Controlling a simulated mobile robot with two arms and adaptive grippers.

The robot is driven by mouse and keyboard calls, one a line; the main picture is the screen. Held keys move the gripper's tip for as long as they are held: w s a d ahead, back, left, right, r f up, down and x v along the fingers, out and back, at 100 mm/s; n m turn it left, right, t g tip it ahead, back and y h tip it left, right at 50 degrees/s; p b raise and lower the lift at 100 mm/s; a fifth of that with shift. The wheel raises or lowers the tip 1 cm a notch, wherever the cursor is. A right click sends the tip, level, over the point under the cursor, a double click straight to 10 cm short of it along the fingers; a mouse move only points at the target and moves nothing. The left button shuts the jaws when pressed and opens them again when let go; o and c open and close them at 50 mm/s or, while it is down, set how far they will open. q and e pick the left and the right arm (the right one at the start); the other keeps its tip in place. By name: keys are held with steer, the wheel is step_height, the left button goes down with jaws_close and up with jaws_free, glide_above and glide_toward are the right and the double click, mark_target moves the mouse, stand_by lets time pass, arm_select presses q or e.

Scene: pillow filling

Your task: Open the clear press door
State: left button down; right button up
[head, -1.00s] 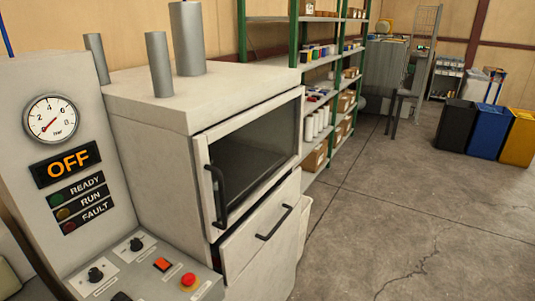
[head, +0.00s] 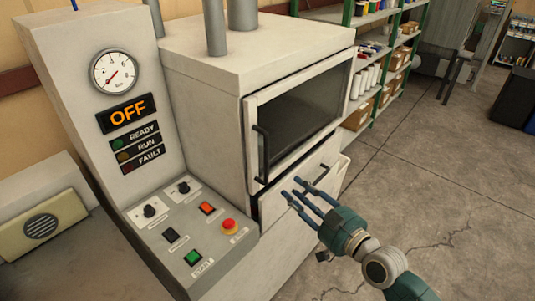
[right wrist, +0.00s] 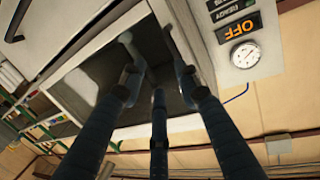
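The press's clear door (head: 305,108) has a dark window in a pale frame and looks shut in the head view. Its black vertical handle (head: 262,155) is on the door's left side. My right gripper (head: 303,183) is below and to the right of that handle, in front of the lower panel, apart from the handle. Its fingers are spread and empty. In the right wrist view, the fingers (right wrist: 158,75) point toward the door window (right wrist: 85,75), which appears upside down and is partly hidden by them. My left gripper is not in view.
A lower panel (head: 300,205) with its own black handle (head: 318,180) is below the door. The control panel (head: 190,225), with several switches and a red button (head: 229,225), is to the left. The display (head: 126,115) reads OFF.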

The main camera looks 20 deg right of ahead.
step_height(320, 180, up, 5)
steer(key=a+y, duration=0.1)
steer(key=a, duration=0.1)
steer(key=p, duration=0.3)
glide_above(267, 180)
steer(key=shift+w+d+n+p, duration=0.15)
steer(key=shift+w+n+p, duration=0.2)
steer(key=shift+w, duration=0.1)
steer(key=shift+c, duration=0.5)
jaws_close()
